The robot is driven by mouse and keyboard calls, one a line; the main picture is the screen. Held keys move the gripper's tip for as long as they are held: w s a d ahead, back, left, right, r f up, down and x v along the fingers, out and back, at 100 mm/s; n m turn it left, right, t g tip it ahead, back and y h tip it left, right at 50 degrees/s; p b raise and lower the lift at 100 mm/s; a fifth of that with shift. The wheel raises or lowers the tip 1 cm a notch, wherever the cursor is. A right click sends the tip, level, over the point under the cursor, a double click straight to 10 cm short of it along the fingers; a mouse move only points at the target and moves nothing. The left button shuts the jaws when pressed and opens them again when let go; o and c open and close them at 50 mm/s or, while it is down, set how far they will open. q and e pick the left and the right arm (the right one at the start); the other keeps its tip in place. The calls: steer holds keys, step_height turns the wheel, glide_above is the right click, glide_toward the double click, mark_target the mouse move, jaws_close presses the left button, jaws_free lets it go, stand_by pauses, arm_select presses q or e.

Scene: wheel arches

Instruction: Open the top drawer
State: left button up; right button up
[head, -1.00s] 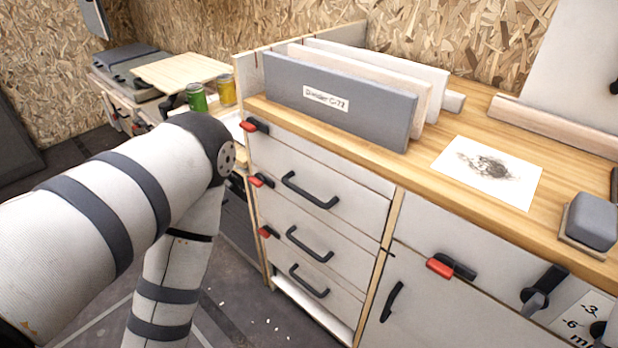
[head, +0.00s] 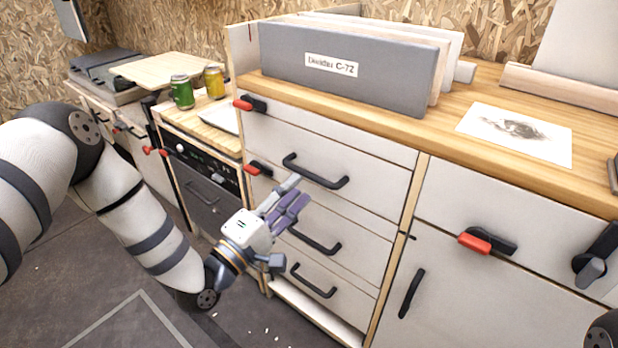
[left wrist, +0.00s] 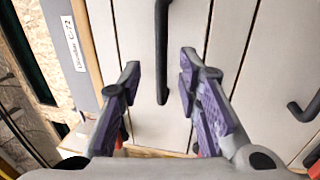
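The top drawer (head: 375,185) is a pale front in the wooden cabinet, below a narrow plain strip, and looks closed. Its black bar handle (head: 315,172) also shows in the left wrist view (left wrist: 162,50), upright there and ahead of the space between the fingers. My left gripper (head: 289,197), with purple finger pads, is in front of the drawers, just below the left end of that handle. In the left wrist view its fingers (left wrist: 160,65) are spread apart with nothing between them; they appear apart from the handle. My right gripper is not in view.
Lower drawers have handles (head: 315,240) under the top one. Red latches (head: 250,104) stick out at the cabinet's left edge. An oven (head: 200,185) stands left; open floor lies in front.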

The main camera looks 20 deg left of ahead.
mark_target(310, 175)
arm_select(q)
steer(key=x, duration=0.5)
steer(key=shift+w+d, duration=0.1)
steer(key=shift+w, duration=0.2)
jaws_close()
